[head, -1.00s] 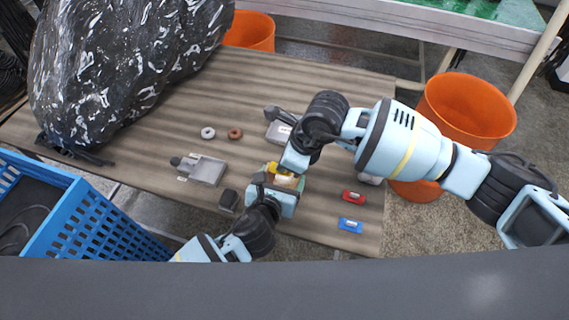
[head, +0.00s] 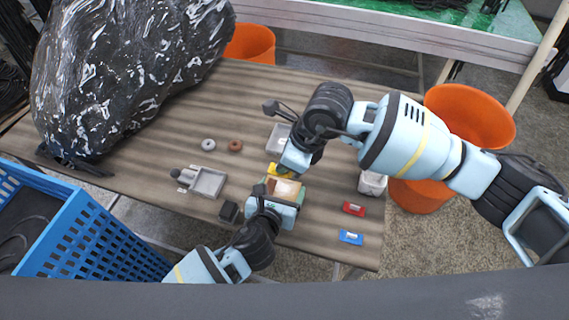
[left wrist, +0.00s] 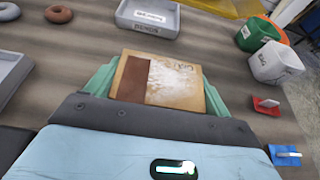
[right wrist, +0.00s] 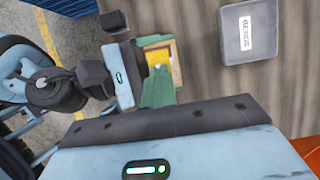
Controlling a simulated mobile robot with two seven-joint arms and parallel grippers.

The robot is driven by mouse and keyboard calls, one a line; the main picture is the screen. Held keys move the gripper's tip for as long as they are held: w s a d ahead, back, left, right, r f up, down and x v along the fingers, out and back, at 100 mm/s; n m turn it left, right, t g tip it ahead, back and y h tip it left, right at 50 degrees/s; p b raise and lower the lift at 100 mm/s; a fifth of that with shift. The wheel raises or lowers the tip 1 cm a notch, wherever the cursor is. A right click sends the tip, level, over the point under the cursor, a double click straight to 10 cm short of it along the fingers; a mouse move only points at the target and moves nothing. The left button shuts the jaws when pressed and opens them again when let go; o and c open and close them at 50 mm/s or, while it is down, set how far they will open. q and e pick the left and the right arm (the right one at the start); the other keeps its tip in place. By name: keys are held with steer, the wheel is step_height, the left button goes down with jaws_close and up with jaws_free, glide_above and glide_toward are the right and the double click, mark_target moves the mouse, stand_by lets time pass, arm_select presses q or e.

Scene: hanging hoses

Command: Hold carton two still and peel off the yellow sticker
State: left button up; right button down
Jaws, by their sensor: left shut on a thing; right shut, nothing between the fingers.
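The carton (head: 284,188) is small and tan, with a brown band and a whitish scuffed patch on its top, clear in the left wrist view (left wrist: 165,82). My left gripper (head: 279,194) is shut on it, green fingers on its two sides. A yellow sheet, seemingly the sticker (head: 279,170), is at the tip of my right gripper (head: 290,168), just beyond the carton. Which carton is number two, I cannot tell.
A grey labelled tray (right wrist: 248,32) lies beyond the carton. A grey tray (head: 207,182), two rings (head: 235,146), a black block (head: 229,211), red (head: 354,208) and blue (head: 351,237) pieces lie around. A white bin (left wrist: 275,63) and a green one (left wrist: 258,35) stand right.

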arm_select(q)
steer(key=o, duration=0.9)
steer(key=v, duration=1.2)
